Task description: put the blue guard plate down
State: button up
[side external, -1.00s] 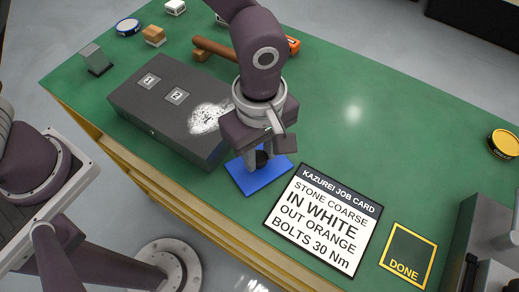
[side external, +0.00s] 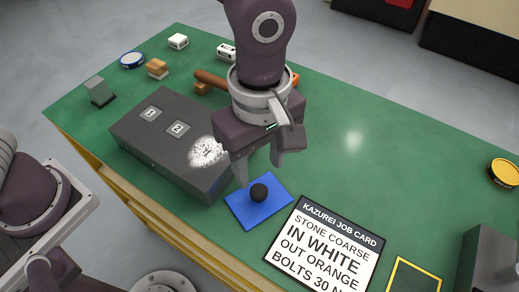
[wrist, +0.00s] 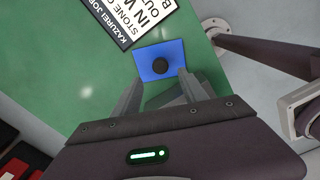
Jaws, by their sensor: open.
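The blue guard plate (side external: 273,210) lies flat on the green table beside the grey box, with its round black knob (side external: 259,192) on top. It also shows in the wrist view (wrist: 175,66), with the black knob (wrist: 160,66) near its middle. My gripper (side external: 264,172) is open and empty above the plate, its fingers apart and clear of the knob. In the wrist view my two fingers (wrist: 156,90) stand spread on the near side of the plate.
The grey box (side external: 160,155) with labels 1 and 2 and a white speckled patch stands left of the plate. The job card (side external: 325,245) lies to the right. A hammer-like tool (side external: 210,79) lies behind the box. The table's right middle (side external: 390,145) is clear.

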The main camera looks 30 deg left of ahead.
jog(key=shift+r, duration=2.3)
jog(key=s+a+r+m+t+h, duration=0.1)
jog(key=a+r+m+t, duration=0.15)
jog(key=a+r, duration=0.4)
jog(key=s+a+r+m+t, duration=0.1)
jog(key=s+a+r+m, duration=0.2)
jog(key=a, duration=0.7)
jog(key=s+a+f+m+t+y, duration=0.1)
jog(key=s+a+m+t, duration=0.1)
jog(key=s+a+m, duration=0.4)
jog(key=a+m, duration=0.2)
jog(key=shift+s+a+f, duration=0.2)
jog(key=shift+s+a, duration=0.1)
jog(key=shift+s, duration=0.1)
